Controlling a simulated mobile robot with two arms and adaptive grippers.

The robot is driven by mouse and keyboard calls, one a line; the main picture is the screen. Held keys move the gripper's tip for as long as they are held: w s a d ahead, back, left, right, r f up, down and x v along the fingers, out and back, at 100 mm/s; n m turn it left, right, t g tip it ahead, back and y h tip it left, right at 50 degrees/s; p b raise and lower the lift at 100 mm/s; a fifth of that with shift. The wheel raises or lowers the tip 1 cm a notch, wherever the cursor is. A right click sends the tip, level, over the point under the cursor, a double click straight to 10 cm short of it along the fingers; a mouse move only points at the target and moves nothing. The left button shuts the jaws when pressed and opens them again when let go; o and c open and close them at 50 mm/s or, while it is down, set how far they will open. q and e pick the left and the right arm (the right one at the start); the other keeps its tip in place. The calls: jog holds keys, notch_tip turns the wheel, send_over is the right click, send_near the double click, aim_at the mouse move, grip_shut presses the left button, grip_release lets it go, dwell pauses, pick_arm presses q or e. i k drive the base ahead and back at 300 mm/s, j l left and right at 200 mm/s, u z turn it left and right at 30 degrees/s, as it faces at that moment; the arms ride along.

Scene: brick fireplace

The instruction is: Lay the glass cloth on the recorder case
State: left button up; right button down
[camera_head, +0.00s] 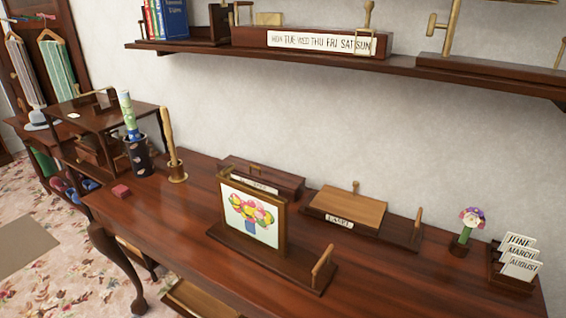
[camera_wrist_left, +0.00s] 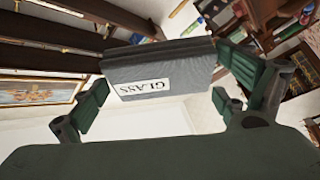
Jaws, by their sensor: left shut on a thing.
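In the left wrist view my left gripper (camera_wrist_left: 165,73) is shut on a grey cloth (camera_wrist_left: 185,80), held between its two green finger pads. The cloth carries a white label reading "GLASS". Neither gripper shows in the head view, and my right gripper is in no view. No thing is clearly marked as the recorder case.
The dark wooden table (camera_head: 385,285) also bears the framed flower picture (camera_head: 248,216), a labelled wooden stand (camera_head: 345,208), a small flower pot (camera_head: 466,230) and month cards (camera_head: 520,258). A wall shelf (camera_head: 400,65) runs above. Bare tabletop shows at the front right.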

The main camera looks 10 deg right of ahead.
aim_at(242, 164)
jog(key=i+j+z, duration=0.2)
jog(key=z, duration=0.25)
jog(key=i+j+z, duration=0.1)
jog(key=j+z, duration=0.3)
jog(key=i+j+z, duration=0.1)
jog(key=j+z, duration=0.75)
jog(key=l, duration=0.1)
